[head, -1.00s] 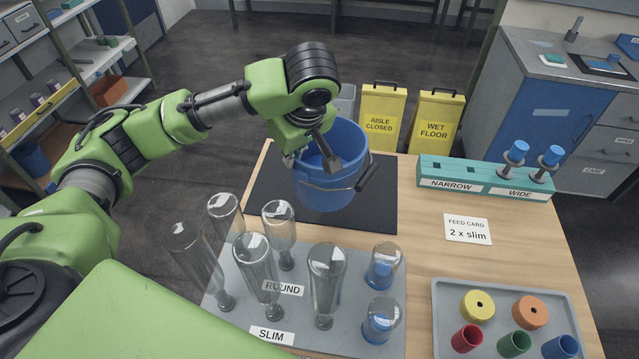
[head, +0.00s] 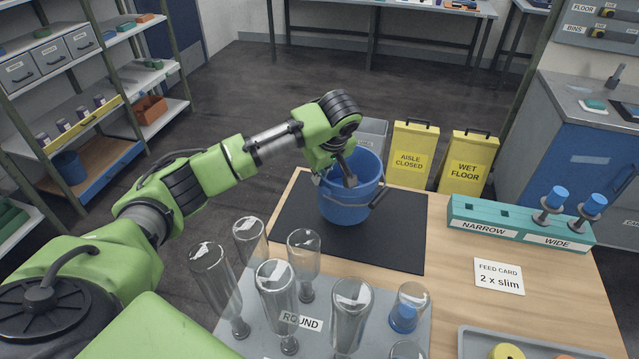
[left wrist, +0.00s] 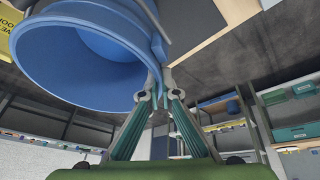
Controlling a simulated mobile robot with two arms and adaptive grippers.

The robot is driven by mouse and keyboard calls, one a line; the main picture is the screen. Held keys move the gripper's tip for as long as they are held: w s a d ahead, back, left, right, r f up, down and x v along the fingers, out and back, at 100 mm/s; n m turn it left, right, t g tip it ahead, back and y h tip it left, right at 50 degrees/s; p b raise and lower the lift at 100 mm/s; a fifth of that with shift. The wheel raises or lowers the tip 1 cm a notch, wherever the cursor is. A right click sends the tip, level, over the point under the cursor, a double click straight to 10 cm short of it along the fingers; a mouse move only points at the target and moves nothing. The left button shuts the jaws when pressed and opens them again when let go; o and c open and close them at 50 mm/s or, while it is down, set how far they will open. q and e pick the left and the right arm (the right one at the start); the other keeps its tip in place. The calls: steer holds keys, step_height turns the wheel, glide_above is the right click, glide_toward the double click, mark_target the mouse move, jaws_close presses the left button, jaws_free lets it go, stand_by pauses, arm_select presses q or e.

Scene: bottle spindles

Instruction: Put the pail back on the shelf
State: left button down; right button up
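The blue pail (head: 345,205) is over the black mat (head: 400,235) on the wooden table in the head view, with its handle hanging at the right side. My left gripper (head: 343,172) is at its rim, with one finger inside. In the left wrist view the fingers (left wrist: 157,88) are shut on the wall of the pail (left wrist: 75,60). I cannot tell whether its base touches the mat. The shelf (head: 95,168) stands at the left beyond my left arm; its low wooden board has bare room beside another blue container (head: 68,167). My right gripper is out of view.
Several clear bottles (head: 276,285) stand on a grey board close before the pail. A teal rack (head: 520,220) is to the right. Yellow floor signs (head: 413,155) stand behind the table. The dark floor between table and shelf is clear.

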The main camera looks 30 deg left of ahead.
mark_target(320, 185)
arm_select(q)
steer(key=shift+w+a+f, duration=0.15)
steer(key=shift+w+f, duration=0.15)
steer(key=shift+w, duration=0.15)
steer(key=x, duration=0.1)
steer(key=p+x, duration=0.1)
steer(key=shift+s+f, duration=0.1)
steer(key=shift+f, duration=0.8)
steer(key=shift+d, duration=0.2)
steer(key=c, duration=2.3)
jaws_free()
steer(key=shift+s+f, duration=0.1)
steer(key=shift+f, duration=0.05)
